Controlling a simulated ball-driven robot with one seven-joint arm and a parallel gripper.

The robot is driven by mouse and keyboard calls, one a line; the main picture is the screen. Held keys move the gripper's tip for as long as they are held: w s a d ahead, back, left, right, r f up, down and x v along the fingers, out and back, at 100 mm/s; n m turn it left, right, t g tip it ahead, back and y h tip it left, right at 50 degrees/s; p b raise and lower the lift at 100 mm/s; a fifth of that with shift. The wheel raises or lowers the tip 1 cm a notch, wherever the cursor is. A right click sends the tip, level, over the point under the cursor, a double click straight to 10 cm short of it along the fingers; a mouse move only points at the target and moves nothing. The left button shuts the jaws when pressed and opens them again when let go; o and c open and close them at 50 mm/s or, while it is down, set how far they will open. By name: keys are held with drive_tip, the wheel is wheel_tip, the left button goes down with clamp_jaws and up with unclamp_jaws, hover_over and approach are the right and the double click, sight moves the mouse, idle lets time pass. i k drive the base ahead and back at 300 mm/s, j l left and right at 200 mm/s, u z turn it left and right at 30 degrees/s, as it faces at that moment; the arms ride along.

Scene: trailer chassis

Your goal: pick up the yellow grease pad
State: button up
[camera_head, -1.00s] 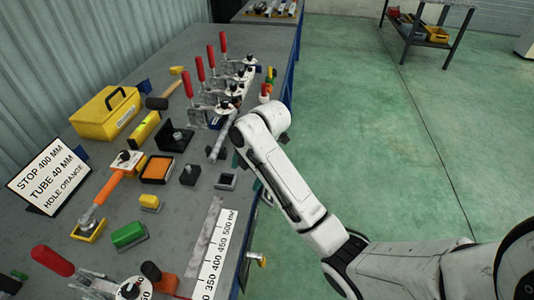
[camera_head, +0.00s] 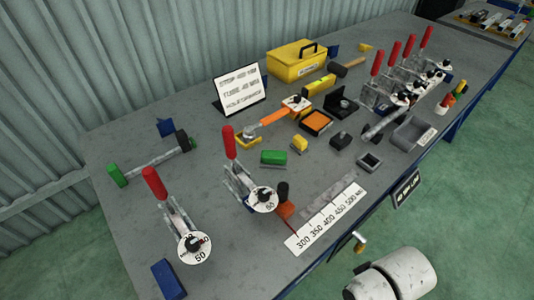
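A small yellow block (camera_head: 299,143), which looks like the yellow grease pad, lies on the grey workbench (camera_head: 110,150) near its middle. It sits just behind and right of a green block (camera_head: 273,157) and in front of an orange-filled black tray (camera_head: 316,122). A second yellow piece, a shallow tray (camera_head: 248,140), lies to its left under the end of an orange-handled tool (camera_head: 275,117). Nothing covers the small yellow block. My gripper is outside the picture; only a white part of my arm shows at the bottom right, beyond the bench's front edge.
Red-handled clamps stand at the front left (camera_head: 177,220), centre (camera_head: 240,180) and back right (camera_head: 405,75). A scale strip (camera_head: 325,218) lies along the front edge. A sign (camera_head: 239,90) and yellow toolbox (camera_head: 297,62) stand behind. The left bench surface is partly clear.

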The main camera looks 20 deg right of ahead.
sight(299, 145)
drive_tip(key=l+u, duration=0.6)
drive_tip(key=u, duration=0.25)
drive_tip(key=l+u, duration=0.4)
drive_tip(key=k+l+u, duration=0.1)
drive_tip(key=l, duration=0.3)
drive_tip(key=k+l+u, duration=0.1)
drive_tip(key=k+l, duration=0.15)
drive_tip(key=l, duration=0.2)
drive_tip(key=k+l+u, duration=0.1)
drive_tip(key=l, duration=0.25)
drive_tip(key=i, duration=0.3)
